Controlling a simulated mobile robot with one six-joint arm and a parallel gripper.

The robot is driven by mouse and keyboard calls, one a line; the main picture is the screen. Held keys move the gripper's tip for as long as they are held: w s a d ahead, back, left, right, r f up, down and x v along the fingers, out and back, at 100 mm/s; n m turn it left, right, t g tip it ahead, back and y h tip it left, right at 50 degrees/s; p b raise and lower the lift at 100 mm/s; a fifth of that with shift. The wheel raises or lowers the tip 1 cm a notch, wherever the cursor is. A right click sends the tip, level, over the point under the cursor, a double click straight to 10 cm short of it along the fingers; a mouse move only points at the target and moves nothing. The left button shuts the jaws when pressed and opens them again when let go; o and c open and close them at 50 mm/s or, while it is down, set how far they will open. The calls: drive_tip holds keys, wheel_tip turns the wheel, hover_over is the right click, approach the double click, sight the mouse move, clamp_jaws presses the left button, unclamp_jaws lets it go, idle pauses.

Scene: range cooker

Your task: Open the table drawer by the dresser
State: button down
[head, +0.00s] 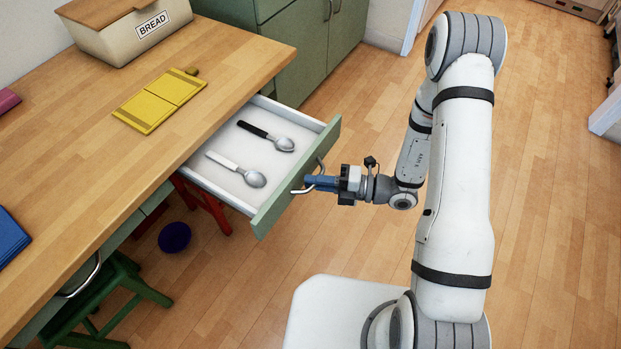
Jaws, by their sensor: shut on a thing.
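The table drawer (217,179) is pulled well out from under the wooden tabletop (60,150), with its green front (270,208) facing right. Two spoons lie inside it, one with a black handle (266,136) and one with a white handle (237,169). My gripper (312,183) is at the drawer front, its blue fingers shut on the curved metal handle (299,191). The green dresser (323,42) stands behind the table at the top, with its doors shut.
A bread bin (130,31), a yellow board (160,101) and a blue item (10,238) are on the tabletop. A green stool (105,295), red legs (207,204) and a dark blue bowl (174,237) are below. The wooden floor right of the drawer is clear apart from my arm and base.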

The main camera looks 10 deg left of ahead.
drive_tip(key=c, duration=1.6)
unclamp_jaws()
drive_tip(key=shift+w, duration=0.4)
drive_tip(key=shift+o, duration=0.5)
drive_tip(key=shift+s, duration=0.15)
drive_tip(key=d, duration=0.7)
drive_tip(key=shift+d+p, duration=0.35)
drive_tip(key=shift+d, duration=0.05)
drive_tip(key=shift+r, duration=0.15)
drive_tip(key=s+d+r+n+g+h+p, duration=0.2)
drive_tip(key=s+r+n+g+h+p, duration=0.15)
drive_tip(key=r+n, duration=0.6)
drive_tip(key=s+d+r+n+g+h+p, duration=0.25)
drive_tip(key=s+r+n+h, duration=0.2)
drive_tip(key=r+n, duration=0.5)
drive_tip(key=s+d+r+n+t+h+p, duration=0.1)
drive_tip(key=d+r+n+t+h+p, duration=0.5)
drive_tip(key=r+n, duration=1)
drive_tip(key=d+n+t+h, duration=0.1)
drive_tip(key=d+t+h, duration=0.2)
drive_tip(key=d, duration=0.1)
drive_tip(key=shift+h, duration=0.3)
